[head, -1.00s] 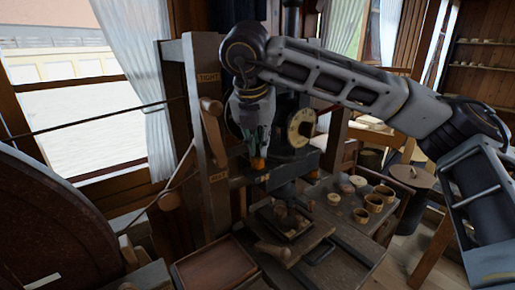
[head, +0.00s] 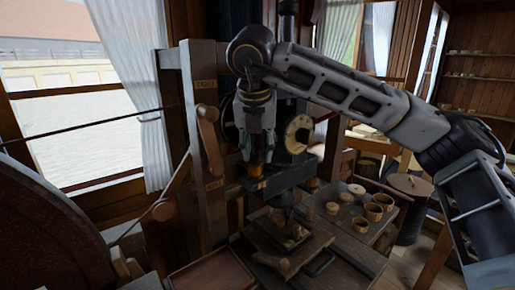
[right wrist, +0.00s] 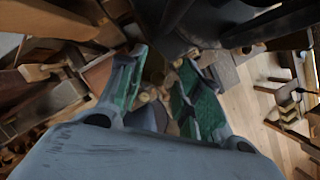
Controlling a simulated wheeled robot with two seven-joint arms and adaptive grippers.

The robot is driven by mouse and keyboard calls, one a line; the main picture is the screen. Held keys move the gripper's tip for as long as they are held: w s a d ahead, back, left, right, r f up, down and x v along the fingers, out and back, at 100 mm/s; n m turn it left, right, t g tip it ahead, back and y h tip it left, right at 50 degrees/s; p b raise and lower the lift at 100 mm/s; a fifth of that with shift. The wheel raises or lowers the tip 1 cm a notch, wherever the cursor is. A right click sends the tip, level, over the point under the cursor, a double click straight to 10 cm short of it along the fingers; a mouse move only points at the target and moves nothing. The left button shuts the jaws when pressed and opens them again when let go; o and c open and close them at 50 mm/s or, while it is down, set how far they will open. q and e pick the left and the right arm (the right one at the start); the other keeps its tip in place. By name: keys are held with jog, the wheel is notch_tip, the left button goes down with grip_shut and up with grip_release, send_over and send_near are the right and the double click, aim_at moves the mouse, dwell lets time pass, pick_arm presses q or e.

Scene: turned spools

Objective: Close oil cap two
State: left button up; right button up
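My right gripper (head: 258,153) points down at the dark drill-like machine, left of its pale round dial (head: 298,133). An amber oil cup (head: 255,170) shows just below its fingertips, above the machine's dark arm. Its cap is not clearly visible, and I cannot tell whether it is open or closed. In the right wrist view the green-padded fingers (right wrist: 165,62) stand apart, with a gap between them. Small brownish shapes show in that gap, too unclear to name. I see no clear contact with the cup. My left gripper is out of view.
A wooden post with a lever (head: 209,140) stands close left of the gripper. A bench (head: 345,240) at right holds several small cups and turned pieces. A reddish-brown tray (head: 212,272) lies at front. A large dark wheel (head: 40,225) fills the left.

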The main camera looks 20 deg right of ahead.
jog(key=shift+s, duration=0.1)
jog(key=v, duration=1.2)
dwell(0.6)
jog(key=shift+f, duration=0.1)
dwell(0.4)
